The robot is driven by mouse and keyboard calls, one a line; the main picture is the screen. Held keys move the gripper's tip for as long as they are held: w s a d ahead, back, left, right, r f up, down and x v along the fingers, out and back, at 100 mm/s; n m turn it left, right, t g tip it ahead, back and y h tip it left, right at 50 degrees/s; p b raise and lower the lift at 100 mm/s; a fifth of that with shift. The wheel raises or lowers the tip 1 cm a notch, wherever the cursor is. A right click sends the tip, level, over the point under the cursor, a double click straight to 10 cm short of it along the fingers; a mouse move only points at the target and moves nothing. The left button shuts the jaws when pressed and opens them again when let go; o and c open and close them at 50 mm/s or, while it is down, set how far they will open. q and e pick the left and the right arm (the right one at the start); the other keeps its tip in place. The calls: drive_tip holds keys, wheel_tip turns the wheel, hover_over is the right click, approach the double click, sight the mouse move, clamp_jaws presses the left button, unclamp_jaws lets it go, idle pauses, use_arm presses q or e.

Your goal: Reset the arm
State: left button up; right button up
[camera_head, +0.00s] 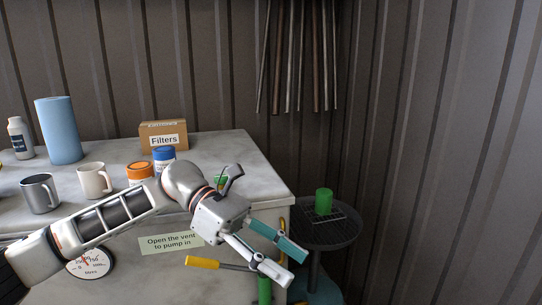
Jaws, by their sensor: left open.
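My left arm comes in from the left and reaches across the front of the grey workbench (240,153). My left gripper (299,270) is open and empty. Its two fingers point down and to the right, past the bench's right corner and in front of the round stand. My right gripper is not in this view.
A round dark stand (345,235) with a green cylinder (324,201) is right of the bench. A blue roll (59,131), grey mug (40,194), white mug (94,180) and Filters box (163,136) stand on the bench. A yellow-handled lever (203,263) is below the arm.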

use_arm(q)
drive_tip(key=d+n+h, duration=0.5)
drive_tip(key=h, duration=0.1)
drive_tip(key=w+a+f+n+t+h, duration=0.25)
drive_tip(key=w+n+t+h, duration=0.2)
drive_tip(key=n+t, duration=0.7)
drive_tip(key=w+a+f+n+t+y, duration=0.2)
drive_tip(key=a+f+n+t+y, duration=0.35)
drive_tip(key=f+n, duration=0.5)
drive_tip(key=w+a+f+n+t+y, duration=0.1)
drive_tip(key=a+f+n+t+y, duration=0.5)
drive_tip(key=n, duration=0.7)
drive_tip(key=s+a+f+n+g+y, duration=0.2)
drive_tip(key=s+a+f+n+y, duration=0.1)
drive_tip(key=f, duration=0.7)
drive_tip(key=s+a+f+n+g+y, duration=0.2)
drive_tip(key=s+a+f+n, duration=0.4)
drive_tip(key=s+f, duration=0.3)
drive_tip(key=s+a+f+n+g+y, duration=0.1)
drive_tip(key=s+a+f+n+y, duration=0.3)
drive_tip(key=s+a+f, duration=0.2)
wheel_tip(320, 180, down, 5)
drive_tip(key=shift+s+a+r+n+g, duration=0.15)
drive_tip(key=shift+s+a+n+g, duration=0.2)
drive_tip(key=shift+s, duration=0.7)
